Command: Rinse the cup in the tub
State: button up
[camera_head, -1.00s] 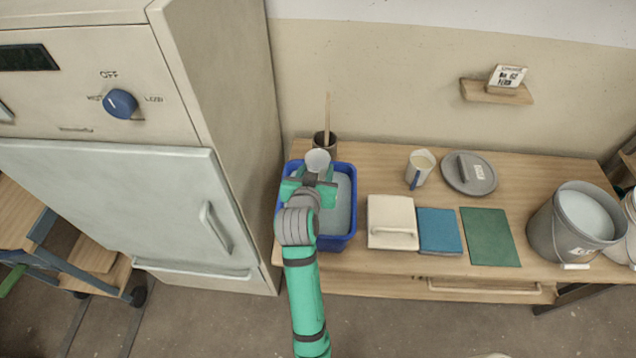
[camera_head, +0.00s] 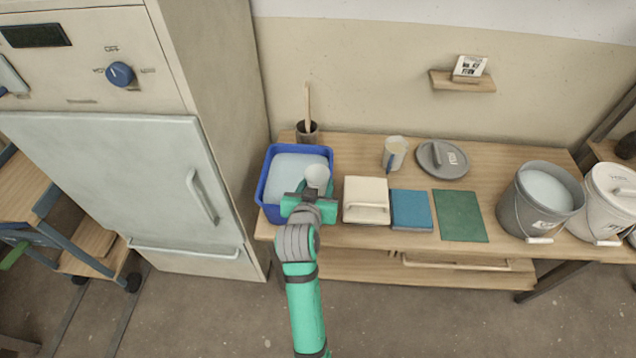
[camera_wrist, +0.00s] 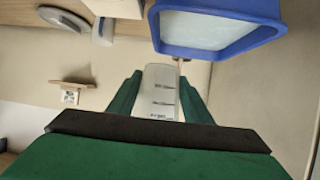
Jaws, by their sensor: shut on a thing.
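The blue tub (camera_head: 266,172) stands at the left end of the wooden bench, filled with pale liquid; it also shows at the top of the wrist view (camera_wrist: 222,48). My gripper (camera_head: 312,196) is at the tub's right front side. It is shut on a small whitish cup (camera_head: 317,176), which appears over the tub's right edge in the head view. In the wrist view the cup (camera_wrist: 161,90) sits between the green fingers, with dark marks on its side. The cup looks apart from the liquid. Its inside is hard to make out.
A dark pot (camera_head: 307,133) with a stick stands behind the tub. A cream block with a handle (camera_head: 366,197), a blue pad (camera_head: 411,210) and a green mat (camera_head: 460,216) lie to the right. A mug (camera_head: 394,154), a grey lid (camera_head: 443,160) and buckets (camera_head: 541,202) stand farther right.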

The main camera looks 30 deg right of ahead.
jog(key=s+a+f+n+t+y, duration=0.1)
jog(key=s+a+f+n+y, duration=0.1)
jog(key=a+f, duration=1.1)
jog(key=s+a+f+n+t+y, duration=0.1)
jog(key=a+f+n+y, duration=0.4)
jog(key=a+f, duration=0.7)
notch_tip(320, 180, down, 4)
jog(key=shift+s+a+r+y, duration=0.1)
jog(key=shift+s+a+y, duration=0.3)
jog(key=shift+s, duration=0.45)
